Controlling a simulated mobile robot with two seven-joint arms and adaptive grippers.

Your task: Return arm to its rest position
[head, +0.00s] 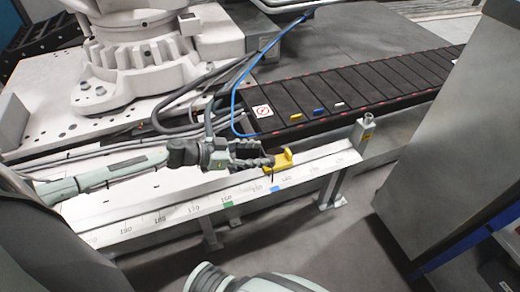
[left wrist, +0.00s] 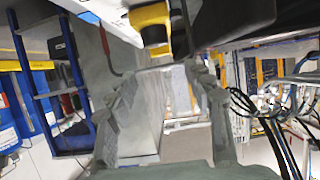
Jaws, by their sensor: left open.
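My left arm comes in from the left in the head view, low over the white numbered rail (head: 190,212). My left gripper (head: 272,156) is open, with its fingertips close to a yellow block-like part (head: 284,160) on the rail. In the left wrist view my gripper's two fingers (left wrist: 165,88) are spread apart with nothing held between them. The yellow part (left wrist: 151,24) shows beyond the fingertips there. I cannot tell whether a finger touches it. Part of my other arm (head: 250,280) shows at the bottom of the head view; its gripper is not visible.
A black segmented track (head: 350,92) runs behind the rail with small coloured pieces on it. A large white robot base (head: 140,60) stands at the back left. A blue cable (head: 236,98) hangs near my gripper. A grey cabinet (head: 450,150) blocks the right.

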